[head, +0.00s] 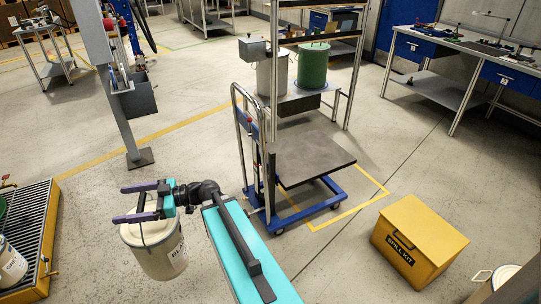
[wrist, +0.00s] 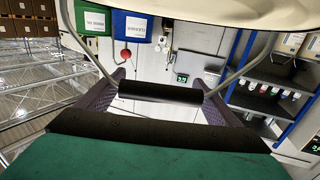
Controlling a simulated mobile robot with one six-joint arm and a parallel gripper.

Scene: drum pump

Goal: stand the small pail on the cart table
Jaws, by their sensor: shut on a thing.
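A cream pail (head: 158,255) with dark lettering hangs from my gripper (head: 138,203) at the lower left of the head view. My gripper's purple fingers are shut on the pail's handle. In the wrist view the handle's black grip (wrist: 160,91) lies between the fingers, and the pail's pale underside or rim (wrist: 200,10) fills the top edge. The cart table (head: 312,158) is a dark flat top on a blue wheeled cart, right of my gripper. Its top is bare. A clear gap of floor and my arm lie between pail and cart.
The cart's upright push handle (head: 238,140) stands on its left side. A yellow spill kit box (head: 420,240) is on the floor at right. Another pail (head: 10,265) stands on a yellow-edged grate at left. A grey drum and a green drum (head: 312,66) stand behind the cart.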

